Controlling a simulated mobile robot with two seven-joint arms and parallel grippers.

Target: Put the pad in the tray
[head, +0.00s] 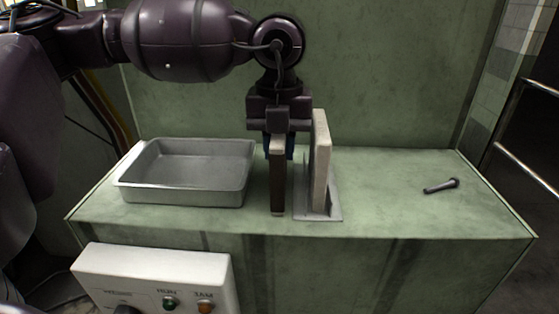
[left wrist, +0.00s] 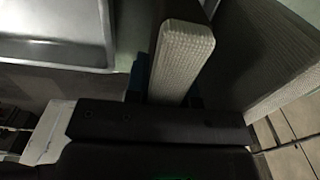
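The pad (head: 278,185) is a thin upright slab, dark on its front face in the head view. In the left wrist view its pale, textured end (left wrist: 186,50) shows between my fingers. My left gripper (head: 279,147) points down from above, with blue fingers on both sides of the pad's upper part, closed on it. The pad is just left of the upright pale plate; whether its lower edge touches the bench is hard to tell. The grey metal tray (head: 190,192) is empty, left of the pad; it also shows in the left wrist view (left wrist: 60,50). My right gripper is not seen.
A pale upright plate (head: 321,160) on a flat metal base (head: 335,214) stands close right of the pad. A dark bolt (head: 441,186) lies on the right of the green bench (head: 390,210). A control box (head: 150,268) sits at the front left. A green wall rises behind.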

